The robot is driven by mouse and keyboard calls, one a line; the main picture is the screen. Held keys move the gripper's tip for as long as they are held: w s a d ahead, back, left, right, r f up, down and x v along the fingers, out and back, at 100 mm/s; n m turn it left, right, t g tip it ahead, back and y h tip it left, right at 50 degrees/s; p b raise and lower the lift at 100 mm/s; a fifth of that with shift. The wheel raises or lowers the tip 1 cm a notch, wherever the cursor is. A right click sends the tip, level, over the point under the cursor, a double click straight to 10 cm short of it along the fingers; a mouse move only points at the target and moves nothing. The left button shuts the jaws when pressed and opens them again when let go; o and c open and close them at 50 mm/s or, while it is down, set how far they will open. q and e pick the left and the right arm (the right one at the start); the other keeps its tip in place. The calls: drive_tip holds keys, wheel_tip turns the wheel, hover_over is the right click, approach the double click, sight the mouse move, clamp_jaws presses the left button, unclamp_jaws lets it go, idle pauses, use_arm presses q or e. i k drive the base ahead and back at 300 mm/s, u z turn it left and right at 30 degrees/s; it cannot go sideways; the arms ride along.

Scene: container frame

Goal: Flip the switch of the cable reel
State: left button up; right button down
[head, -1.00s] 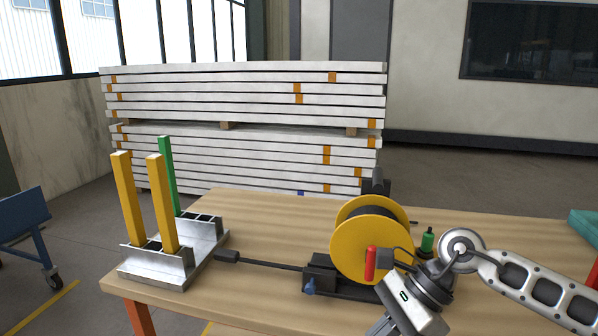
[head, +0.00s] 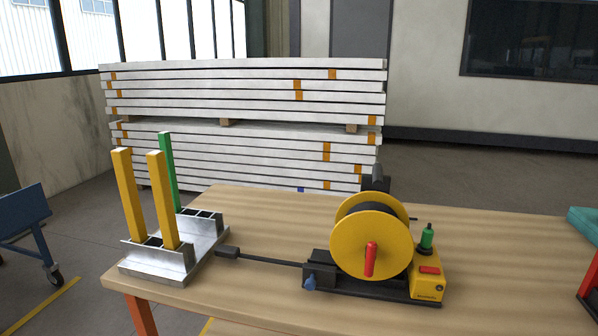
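The cable reel (head: 371,245) stands on the wooden table, with a yellow drum, a red crank handle (head: 370,259) on its near face and a black base. A yellow box (head: 427,285) sits at the right end of the base. The box has a red switch (head: 429,270) on its top and a green knob-like part (head: 427,237) behind it. The switch is too small to tell which way it is set. Neither of my grippers is in view.
The wooden table (head: 520,270) is clear to the right of the reel. A metal rack (head: 160,265) with yellow and green posts stands at the table's left. A black bar (head: 270,258) runs from the reel leftward. Stacked white panels (head: 240,100) stand behind the table.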

sight(429, 270)
drive_tip(key=z, duration=1.15)
drive_tip(key=k, duration=0.65)
drive_tip(key=u, duration=1.15)
drive_tip(key=i, duration=0.5)
